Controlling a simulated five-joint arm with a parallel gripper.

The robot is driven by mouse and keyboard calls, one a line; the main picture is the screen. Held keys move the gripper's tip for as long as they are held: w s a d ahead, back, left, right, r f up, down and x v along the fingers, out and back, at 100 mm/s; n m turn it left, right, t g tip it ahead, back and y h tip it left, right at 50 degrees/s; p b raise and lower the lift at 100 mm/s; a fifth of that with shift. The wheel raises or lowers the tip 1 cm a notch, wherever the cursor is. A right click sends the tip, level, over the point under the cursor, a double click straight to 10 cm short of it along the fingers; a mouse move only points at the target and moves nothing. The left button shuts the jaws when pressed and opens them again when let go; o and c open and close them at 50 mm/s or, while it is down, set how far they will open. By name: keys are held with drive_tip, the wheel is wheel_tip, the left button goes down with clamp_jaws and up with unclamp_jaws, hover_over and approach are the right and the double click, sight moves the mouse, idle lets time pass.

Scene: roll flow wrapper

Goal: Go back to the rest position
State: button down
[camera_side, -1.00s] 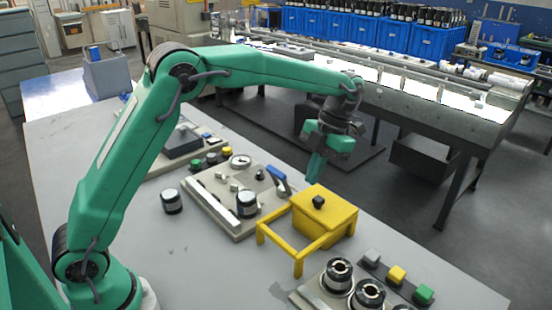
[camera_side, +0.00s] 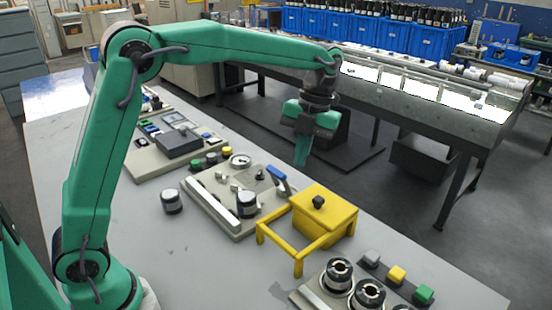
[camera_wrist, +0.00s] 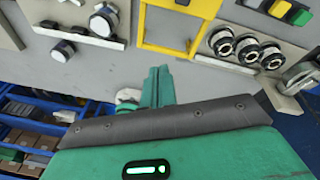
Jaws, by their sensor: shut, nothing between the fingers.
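My gripper (camera_side: 301,152) is green with a dark wrist. In the side view it hangs pointing down in the air, above and behind the panel with the blue-handled lever (camera_side: 276,178). It is apart from everything around it. In the wrist view its fingers (camera_wrist: 158,86) are together with nothing between them. The yellow box with a black knob (camera_side: 325,210) and its open yellow frame stand on the grey table, to the right of and below my gripper in the side view.
The grey bench (camera_side: 215,262) carries a loose black-and-silver knob (camera_side: 172,201), a panel with a gauge, several round chucks (camera_side: 338,272) and coloured buttons (camera_side: 397,274). A long conveyor (camera_side: 430,100) runs behind. Blue crates (camera_side: 345,28) stand farther back.

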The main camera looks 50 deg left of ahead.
drive_tip(key=s+a+r+n+t, duration=0.2)
drive_tip(key=s+n, duration=0.3)
drive_tip(key=n, duration=0.2)
drive_tip(key=s+a+r+n+t, duration=0.2)
drive_tip(key=s+r+n, duration=0.1)
drive_tip(key=s+n, duration=0.4)
drive_tip(key=s+a+f+n+t, duration=0.1)
drive_tip(key=s+f+n+t, duration=0.1)
drive_tip(key=s+n, duration=0.3)
drive_tip(key=s+a+f+n+t, duration=0.1)
drive_tip(key=s+n, duration=0.4)
drive_tip(key=n, duration=0.6)
drive_tip(key=shift+a+f+n+t, duration=0.4)
drive_tip(key=shift+a+t, duration=0.2)
